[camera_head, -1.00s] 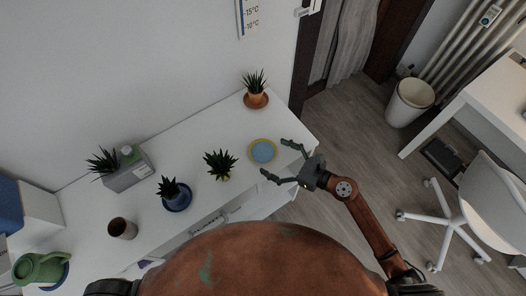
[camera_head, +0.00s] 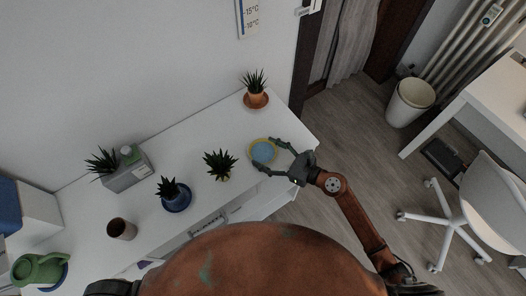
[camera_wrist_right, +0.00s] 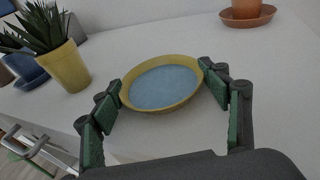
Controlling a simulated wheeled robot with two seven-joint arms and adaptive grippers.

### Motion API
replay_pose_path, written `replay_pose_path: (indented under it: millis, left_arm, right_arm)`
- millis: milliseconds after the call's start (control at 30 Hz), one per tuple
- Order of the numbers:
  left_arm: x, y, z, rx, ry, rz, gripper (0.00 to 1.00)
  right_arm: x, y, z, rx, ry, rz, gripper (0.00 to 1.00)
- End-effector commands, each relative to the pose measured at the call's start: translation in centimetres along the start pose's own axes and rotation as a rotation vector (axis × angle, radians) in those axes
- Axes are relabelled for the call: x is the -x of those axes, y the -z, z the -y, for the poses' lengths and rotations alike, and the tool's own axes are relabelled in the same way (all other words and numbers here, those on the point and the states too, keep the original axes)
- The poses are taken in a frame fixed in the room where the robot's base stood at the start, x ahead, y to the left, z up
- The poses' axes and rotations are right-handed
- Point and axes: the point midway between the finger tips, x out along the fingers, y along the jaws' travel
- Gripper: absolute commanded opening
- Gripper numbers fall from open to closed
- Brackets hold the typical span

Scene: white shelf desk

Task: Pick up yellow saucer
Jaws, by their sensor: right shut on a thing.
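The yellow saucer (camera_head: 263,150) has a yellow rim and a pale blue inside. It is at the right end of the white desk top, and it appears tilted in the head view. My right gripper (camera_head: 266,157) comes from the right and is shut on the saucer, one finger on each side of the rim. In the right wrist view the saucer (camera_wrist_right: 165,86) sits between the green-padded fingers (camera_wrist_right: 165,88). I cannot tell whether its base touches the desk. My left gripper is not in view.
A plant in a yellow pot (camera_head: 223,175) stands left of the saucer. A terracotta pot on an orange saucer (camera_head: 256,101) stands behind it. A plant on a blue saucer (camera_head: 177,202), a brown cup (camera_head: 121,229) and a green jug (camera_head: 40,269) are further left.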

Motion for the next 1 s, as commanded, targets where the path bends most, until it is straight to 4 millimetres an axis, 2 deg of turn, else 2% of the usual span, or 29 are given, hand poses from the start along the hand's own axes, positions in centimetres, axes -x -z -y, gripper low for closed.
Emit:
replay_pose_path:
  millis: [200,433,567,767,1000]
  left_arm:
    - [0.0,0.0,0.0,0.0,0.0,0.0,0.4]
    - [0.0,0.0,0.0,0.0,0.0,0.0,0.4]
    - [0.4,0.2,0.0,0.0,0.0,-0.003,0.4]
    - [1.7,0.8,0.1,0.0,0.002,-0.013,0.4]
    - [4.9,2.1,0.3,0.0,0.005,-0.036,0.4]
  right_arm:
    - [0.0,0.0,0.0,0.0,0.0,0.0,0.44]
    - [0.0,-0.1,0.0,0.001,0.0,0.0,0.43]
    - [0.1,-0.8,0.0,0.002,0.0,0.001,0.43]
    - [0.7,-3.5,0.0,0.007,0.0,0.002,0.43]
    - [3.2,-8.4,-4.0,0.008,-0.002,0.004,0.43]
